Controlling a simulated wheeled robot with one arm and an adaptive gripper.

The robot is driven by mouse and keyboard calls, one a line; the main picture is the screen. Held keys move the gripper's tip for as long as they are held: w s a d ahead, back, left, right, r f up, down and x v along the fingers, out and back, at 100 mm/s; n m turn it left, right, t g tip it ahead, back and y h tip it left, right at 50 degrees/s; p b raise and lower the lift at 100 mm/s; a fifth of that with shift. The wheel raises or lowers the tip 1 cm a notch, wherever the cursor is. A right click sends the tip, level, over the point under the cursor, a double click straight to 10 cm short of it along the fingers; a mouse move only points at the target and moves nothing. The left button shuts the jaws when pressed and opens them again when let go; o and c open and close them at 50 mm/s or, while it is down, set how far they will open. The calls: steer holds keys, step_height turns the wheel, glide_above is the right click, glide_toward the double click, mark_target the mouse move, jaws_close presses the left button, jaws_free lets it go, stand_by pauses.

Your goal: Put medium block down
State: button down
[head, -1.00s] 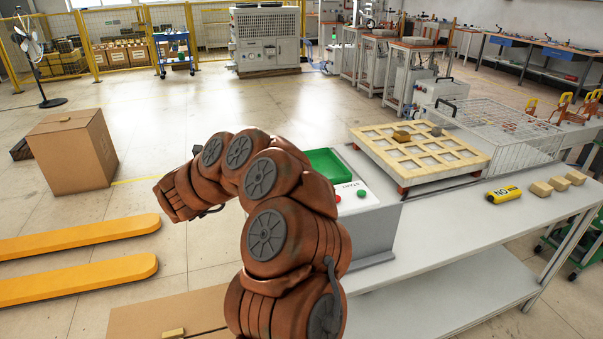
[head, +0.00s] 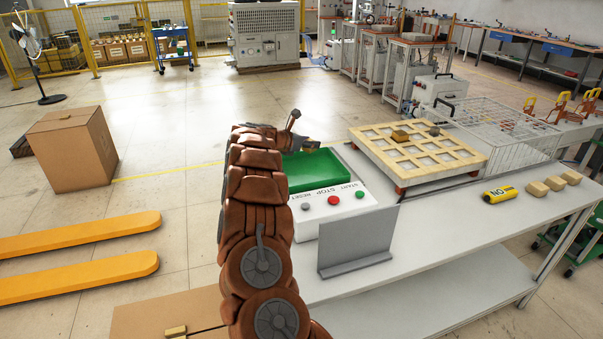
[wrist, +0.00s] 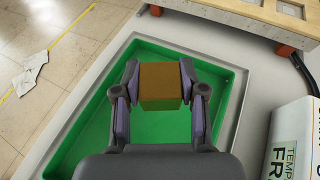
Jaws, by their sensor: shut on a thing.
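In the wrist view a brown block (wrist: 160,86) sits between the fingers of my gripper (wrist: 160,95), which is shut on it. Behind and below the block is the green tray (wrist: 88,150), set in a grey frame. I cannot tell how high the block is above the tray floor. In the head view the green tray (head: 318,170) lies behind the button panel, and my arm reaches to its left and far side. The gripper and the held block are mostly hidden there by my arm.
The button panel (head: 332,204) with several buttons is in front of the tray. A pale grid rack (head: 418,152) with a tan block (head: 400,136) on it stands to the right. A yellow device (head: 500,194) and small tan blocks (head: 555,183) lie on the table (head: 440,235).

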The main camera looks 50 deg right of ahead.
steer(key=g, duration=0.1)
glide_above(318, 170)
steer(key=shift+m, duration=0.4)
step_height(318, 170, down, 9)
steer(key=shift+f+p, duration=0.15)
steer(key=shift+p, duration=0.8)
steer(key=shift+f, duration=0.3)
steer(key=shift+a+f, duration=0.1)
steer(key=shift+f, duration=0.1)
steer(key=c, duration=0.7)
jaws_free()
steer(key=shift+o, duration=0.2)
steer(key=shift+r, duration=0.15)
